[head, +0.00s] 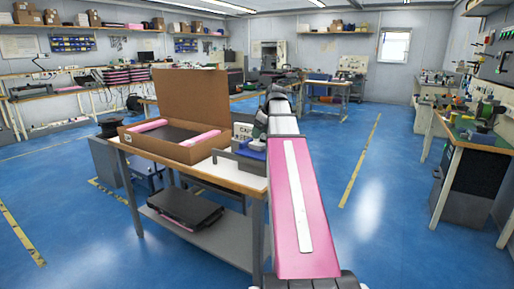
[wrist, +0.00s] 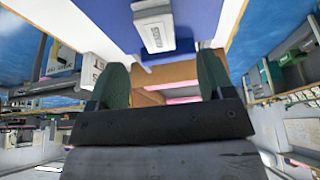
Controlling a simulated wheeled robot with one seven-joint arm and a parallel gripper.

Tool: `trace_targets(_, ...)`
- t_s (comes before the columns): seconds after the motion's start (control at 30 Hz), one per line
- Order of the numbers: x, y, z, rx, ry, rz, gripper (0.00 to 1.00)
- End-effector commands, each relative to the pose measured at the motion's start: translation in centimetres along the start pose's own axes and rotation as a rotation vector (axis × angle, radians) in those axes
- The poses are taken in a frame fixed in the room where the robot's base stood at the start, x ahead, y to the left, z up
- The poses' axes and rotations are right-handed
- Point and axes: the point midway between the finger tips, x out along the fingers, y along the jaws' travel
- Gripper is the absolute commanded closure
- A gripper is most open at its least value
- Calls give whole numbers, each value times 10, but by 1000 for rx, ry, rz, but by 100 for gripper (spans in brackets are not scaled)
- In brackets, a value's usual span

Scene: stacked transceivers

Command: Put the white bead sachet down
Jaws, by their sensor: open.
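In the wrist view a small white block-like piece with a printed label (wrist: 153,28), which looks like the white bead sachet, lies against a flat blue surface (wrist: 100,12). My gripper (wrist: 162,62) is open, with its two dark green fingers spread apart. The white piece is just beyond the fingertips, and nothing shows clasped between them. In the head view a blue item (head: 252,151) sits at the workbench's right end below my gripper (head: 259,130). My arm hides part of that area, and I cannot make out the sachet there.
A wooden-edged workbench (head: 242,180) carries an open cardboard carton (head: 205,148) with pink foam, and a white box marked "CA" (head: 242,131). A black case (head: 185,206) lies on the lower shelf. Blue floor is clear to the right, before a green-topped bench (head: 470,133).

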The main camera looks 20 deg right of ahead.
Motion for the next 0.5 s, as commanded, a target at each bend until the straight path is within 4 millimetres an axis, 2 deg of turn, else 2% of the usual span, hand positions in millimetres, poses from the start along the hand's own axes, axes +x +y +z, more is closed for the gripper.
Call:
trace_targets(0.27,17,1,0,0,1,0,26)
trace_targets(0.5,46,2,1,-1,0,-2,26)
